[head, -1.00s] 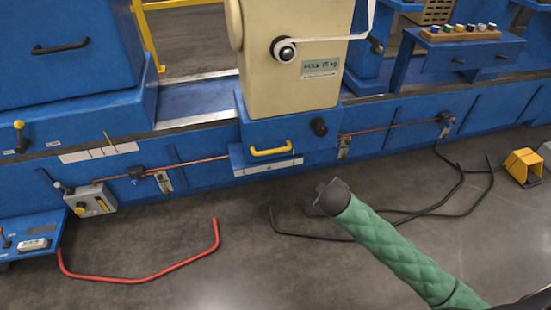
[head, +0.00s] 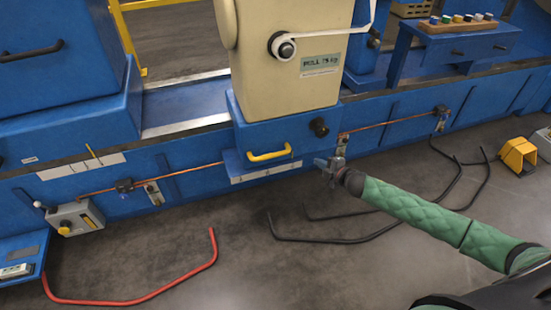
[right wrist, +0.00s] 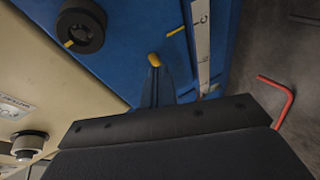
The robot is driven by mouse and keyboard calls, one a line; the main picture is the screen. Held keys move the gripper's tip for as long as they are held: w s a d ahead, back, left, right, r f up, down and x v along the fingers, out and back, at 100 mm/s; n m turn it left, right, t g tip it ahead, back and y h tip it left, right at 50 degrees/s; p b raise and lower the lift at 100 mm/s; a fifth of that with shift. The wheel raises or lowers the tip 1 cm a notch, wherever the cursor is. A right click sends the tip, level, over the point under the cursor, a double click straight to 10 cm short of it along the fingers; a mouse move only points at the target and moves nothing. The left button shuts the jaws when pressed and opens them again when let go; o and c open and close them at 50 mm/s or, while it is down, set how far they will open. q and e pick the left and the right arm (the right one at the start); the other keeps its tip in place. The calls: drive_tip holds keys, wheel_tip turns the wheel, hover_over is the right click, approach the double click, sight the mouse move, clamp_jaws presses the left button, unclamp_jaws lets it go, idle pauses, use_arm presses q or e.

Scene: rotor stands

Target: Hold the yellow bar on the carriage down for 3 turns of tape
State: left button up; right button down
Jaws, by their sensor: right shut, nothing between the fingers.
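The yellow bar (head: 269,154) is a handle on the front of the blue carriage (head: 285,131), under the cream housing. My right gripper (head: 322,163) is shut and empty. In the head view it is right of the bar, with a gap between them. In the right wrist view the closed fingers (right wrist: 155,85) point toward a yellow end (right wrist: 155,60), probably the bar; contact cannot be told there. White tape (head: 373,13) runs up from the roll (head: 284,47) on the cream housing (head: 300,85). My left gripper is out of view.
A black knob (head: 319,127) sticks out of the carriage right of the bar. A copper-coloured rod (head: 390,125) runs along the blue bed. A red bent tube (head: 140,301) and black cables (head: 340,241) lie on the floor. A yellow pedal box (head: 518,154) stands right.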

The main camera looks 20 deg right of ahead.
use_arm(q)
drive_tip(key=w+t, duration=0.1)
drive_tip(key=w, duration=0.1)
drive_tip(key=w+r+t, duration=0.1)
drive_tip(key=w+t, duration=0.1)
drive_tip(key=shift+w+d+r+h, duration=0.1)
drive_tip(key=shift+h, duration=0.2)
use_arm(e)
drive_tip(key=s+a+r+n+g+y, duration=0.1)
drive_tip(key=s+a+n+g+y, duration=0.2)
drive_tip(key=a+n+y, duration=0.3)
drive_tip(key=shift+s+a+r+y, duration=0.15)
drive_tip(key=shift+s+a+y, duration=0.25)
drive_tip(key=shift+y, duration=0.3)
drive_tip(key=w+d+x, duration=0.2)
drive_tip(key=x, duration=1.1)
drive_tip(key=shift+f, duration=0.2)
